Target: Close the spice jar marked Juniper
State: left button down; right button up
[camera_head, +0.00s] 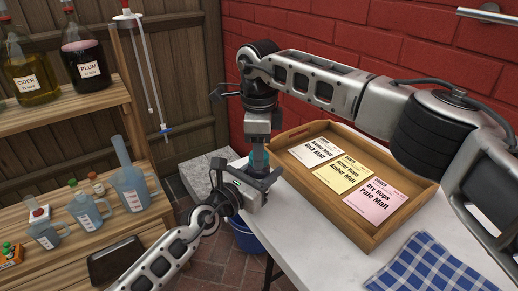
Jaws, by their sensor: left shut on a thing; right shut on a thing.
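My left gripper (258,178) comes up from the lower left and my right gripper (258,142) points down from above. They meet over the near-left corner of the white table, one above the other. A small teal thing (259,159) shows between them, partly covered by both. It is likely the spice jar, but no Juniper mark can be read. The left gripper is shut on its lower part. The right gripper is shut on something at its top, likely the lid. Whether the lid touches the jar cannot be told.
A wooden tray (336,219) with three labelled malt packets stands on the white table (310,247), near a blue checked cloth (428,265). Wooden shelves at left hold big bottles (85,62), jugs (130,185) and small jars. A blue bucket (245,237) stands on the floor.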

jog(key=m, duration=1.5)
jog(key=shift+m, duration=0.3)
jog(key=m, duration=0.3)
jog(key=o, duration=1.2)
notch_tip(320, 180, up, 12)
jog(key=shift+f, duration=0.1)
pick_arm(q)
jog(key=c, duration=0.7)
grip_release()
